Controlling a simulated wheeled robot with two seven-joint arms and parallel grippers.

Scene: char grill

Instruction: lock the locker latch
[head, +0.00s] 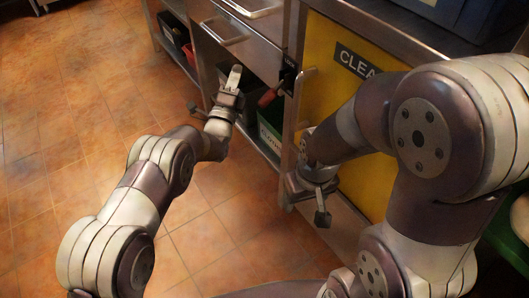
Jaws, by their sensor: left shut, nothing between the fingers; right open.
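The yellow locker door (323,75), marked "CLEA" with the rest of the word hidden by my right arm, is in the right half of the head view. The latch (287,78) is a dark plate with a red handle (268,97) at the door's left edge. The handle points down and to the left. My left gripper (236,76) is shut and empty, left of the red handle and apart from it in the picture. My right gripper (308,203) is open and empty, in front of the lower left part of the door. Whether it touches anything is unclear.
A pale vertical door handle (299,100) is beside the latch. Steel drawers (236,42) with bar handles are to the upper left. A green bin (270,134) sits on the shelf below the latch. The tiled floor (75,110) at left is clear.

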